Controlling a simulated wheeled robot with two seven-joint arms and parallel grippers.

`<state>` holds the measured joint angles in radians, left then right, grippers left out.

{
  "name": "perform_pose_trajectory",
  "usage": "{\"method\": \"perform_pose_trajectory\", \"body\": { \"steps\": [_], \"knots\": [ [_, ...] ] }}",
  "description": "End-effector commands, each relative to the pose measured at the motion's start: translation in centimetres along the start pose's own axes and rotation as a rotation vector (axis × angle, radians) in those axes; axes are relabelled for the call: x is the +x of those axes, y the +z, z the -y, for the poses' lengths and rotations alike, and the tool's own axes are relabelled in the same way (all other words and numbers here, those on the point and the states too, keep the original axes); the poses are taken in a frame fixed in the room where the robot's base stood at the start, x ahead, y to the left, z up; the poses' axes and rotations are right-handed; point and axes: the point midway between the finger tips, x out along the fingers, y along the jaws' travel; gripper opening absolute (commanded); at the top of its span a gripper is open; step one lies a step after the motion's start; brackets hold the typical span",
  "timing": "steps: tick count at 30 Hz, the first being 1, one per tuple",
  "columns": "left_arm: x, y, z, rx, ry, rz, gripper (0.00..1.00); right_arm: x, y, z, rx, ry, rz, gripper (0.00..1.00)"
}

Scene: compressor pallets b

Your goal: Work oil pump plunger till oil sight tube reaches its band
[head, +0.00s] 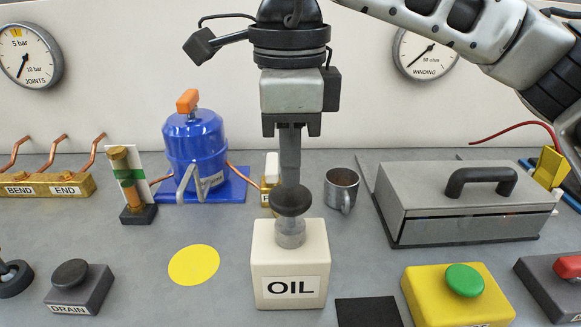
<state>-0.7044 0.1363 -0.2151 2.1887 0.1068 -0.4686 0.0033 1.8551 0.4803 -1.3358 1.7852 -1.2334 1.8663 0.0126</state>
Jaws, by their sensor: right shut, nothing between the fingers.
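The oil pump (290,262) is a cream box marked OIL in the front middle. Its plunger has a dark round knob (291,201) on a short grey stem above the box top. My right gripper (290,182) points straight down over it, fingers shut and empty, with the tips at the top of the knob; contact is hard to judge. The oil sight tube (118,158) stands at the left on a dark foot before a white plate with a green band (129,176). Amber shows above and below the band; the exact oil level is unclear. My left gripper is not in view.
A blue compressor (194,145) with an orange cap stands behind left of the pump. A metal mug (341,190) and a grey handled case (455,205) are to the right. A DRAIN button (72,275) and a green-button yellow box (420,300) flank the front. A yellow disc (194,265) lies left.

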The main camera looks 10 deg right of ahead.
Motion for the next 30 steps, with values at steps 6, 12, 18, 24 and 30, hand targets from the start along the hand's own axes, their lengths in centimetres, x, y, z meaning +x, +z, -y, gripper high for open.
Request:
{"method": "perform_pose_trajectory", "body": {
  "steps": [6, 12, 18, 24, 30],
  "knots": [
    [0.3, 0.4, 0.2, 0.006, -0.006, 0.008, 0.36, -5.4, 0.1, 0.1, 0.002, -0.006, 0.006, 0.0],
    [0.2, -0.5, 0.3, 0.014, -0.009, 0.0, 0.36, -8.6, 0.0, 0.1, 0.003, -0.007, 0.005, 0.0],
    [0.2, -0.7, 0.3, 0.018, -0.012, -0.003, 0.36, -9.5, 0.0, 0.1, 0.002, -0.005, 0.005, 0.0],
    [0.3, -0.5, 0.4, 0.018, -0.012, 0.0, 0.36, -9.5, 0.0, 0.1, 0.002, -0.005, 0.005, 0.0],
    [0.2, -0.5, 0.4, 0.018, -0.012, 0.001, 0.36, -9.5, 0.0, 0.1, 0.002, -0.005, 0.005, 0.0]
  ]
}}
